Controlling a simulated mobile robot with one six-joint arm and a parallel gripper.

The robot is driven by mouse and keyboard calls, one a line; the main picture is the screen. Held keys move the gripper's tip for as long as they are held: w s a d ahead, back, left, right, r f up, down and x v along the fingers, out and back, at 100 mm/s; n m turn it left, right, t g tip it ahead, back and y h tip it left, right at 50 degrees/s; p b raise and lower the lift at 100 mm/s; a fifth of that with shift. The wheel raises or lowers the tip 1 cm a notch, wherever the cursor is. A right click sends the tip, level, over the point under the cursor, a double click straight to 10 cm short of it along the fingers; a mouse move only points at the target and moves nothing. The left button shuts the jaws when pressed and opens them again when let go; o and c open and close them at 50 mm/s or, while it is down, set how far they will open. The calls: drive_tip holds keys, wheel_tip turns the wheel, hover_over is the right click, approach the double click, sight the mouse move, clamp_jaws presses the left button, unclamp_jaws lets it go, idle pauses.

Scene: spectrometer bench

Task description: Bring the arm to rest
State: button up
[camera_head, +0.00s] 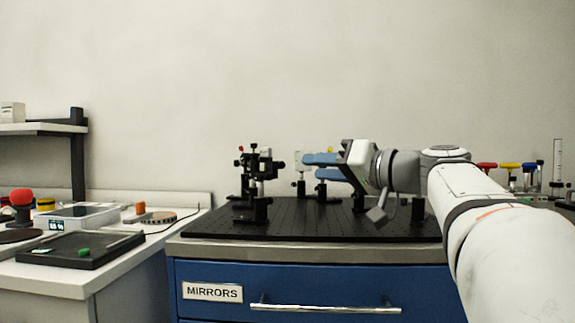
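My arm (505,240) reaches in from the lower right and is bent at the wrist over the black optical breadboard (290,222). My gripper (312,166) points left above the board.
Black optic mounts (259,185) stand left on the board. Below is a blue drawer (290,275) labelled MIRRORS. A white side bench (60,280) holds a black tray (85,247) and a scale (85,213). Red, yellow and blue-topped items (508,166) stand behind my arm.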

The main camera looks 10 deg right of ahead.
drive_tip(key=shift+a+p, duration=0.1)
drive_tip(key=shift+p, duration=0.2)
drive_tip(key=s+a+f+m+g+h+p, duration=0.2)
drive_tip(key=s+a+f+g+h+p, duration=0.4)
drive_tip(key=p, duration=1.4)
drive_tip(key=s+n+g+h+p, duration=0.1)
drive_tip(key=s+g+h+p, duration=0.4)
drive_tip(key=s+p, duration=0.9)
drive_tip(key=p, duration=0.4)
drive_tip(key=shift+d+f+g, duration=0.25)
drive_tip(key=shift+d+g, duration=0.05)
drive_tip(key=shift+d, duration=0.05)
idle(0.7)
